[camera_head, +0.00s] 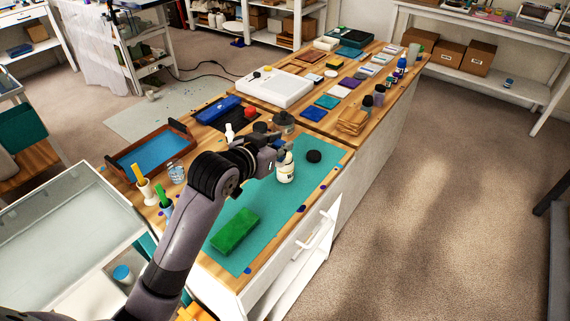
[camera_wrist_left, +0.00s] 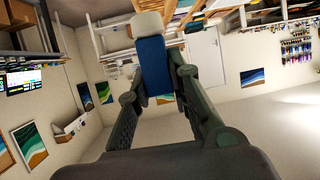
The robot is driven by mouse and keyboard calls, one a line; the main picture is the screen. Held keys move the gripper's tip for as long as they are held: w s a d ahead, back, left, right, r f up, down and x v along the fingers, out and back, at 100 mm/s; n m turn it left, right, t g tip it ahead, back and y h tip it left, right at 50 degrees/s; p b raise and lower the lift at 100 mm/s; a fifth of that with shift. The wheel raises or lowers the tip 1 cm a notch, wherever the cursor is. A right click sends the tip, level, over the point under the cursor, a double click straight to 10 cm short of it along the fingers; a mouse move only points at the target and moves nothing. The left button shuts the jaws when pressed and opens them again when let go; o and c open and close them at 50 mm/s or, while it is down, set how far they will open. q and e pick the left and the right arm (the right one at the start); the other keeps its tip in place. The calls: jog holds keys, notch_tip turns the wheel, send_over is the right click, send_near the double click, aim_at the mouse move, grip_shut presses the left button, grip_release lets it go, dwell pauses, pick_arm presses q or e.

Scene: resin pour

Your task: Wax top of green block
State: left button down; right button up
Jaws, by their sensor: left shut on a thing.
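The green block (camera_head: 235,231) lies flat on a teal mat (camera_head: 222,260) at the front of the workbench. My left gripper (camera_head: 279,152) is above the mat, behind and to the right of the block and apart from it. In the left wrist view, a blue object with a cream end (camera_wrist_left: 152,66) sits between my left gripper's fingers (camera_wrist_left: 160,95), which are shut on it. In the head view a whitish bottle (camera_head: 285,168) with a label shows right at the fingertips; I cannot tell whether it is the held object. My right gripper is not in view.
A black round disc (camera_head: 313,156) lies on the mat's far part. A wooden tray with a blue inside (camera_head: 157,152), a clear cup (camera_head: 176,172) and brush holders (camera_head: 147,190) stand at the left. The mat around the block is mostly clear.

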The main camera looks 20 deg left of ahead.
pick_arm(q)
jog(key=shift+w, duration=0.1)
jog(key=shift+w, duration=0.3)
jog(key=w+a+f+p, duration=0.25)
jog(key=w+p, duration=0.35)
jog(key=w, duration=0.7)
jog(key=f+b, duration=0.1)
jog(key=f, duration=0.1)
jog(key=f+b, duration=0.4)
jog(key=f, duration=0.1)
jog(key=shift+w+a, duration=0.1)
jog(key=shift+w, duration=0.2)
jog(key=shift+f+b, duration=0.5)
jog(key=shift+f, duration=0.1)
dwell(0.6)
jog(key=shift+r, duration=0.1)
notch_tip(320, 180, up, 7)
jog(key=p, duration=0.6)
jog(key=shift+p, duration=0.3)
dwell(0.4)
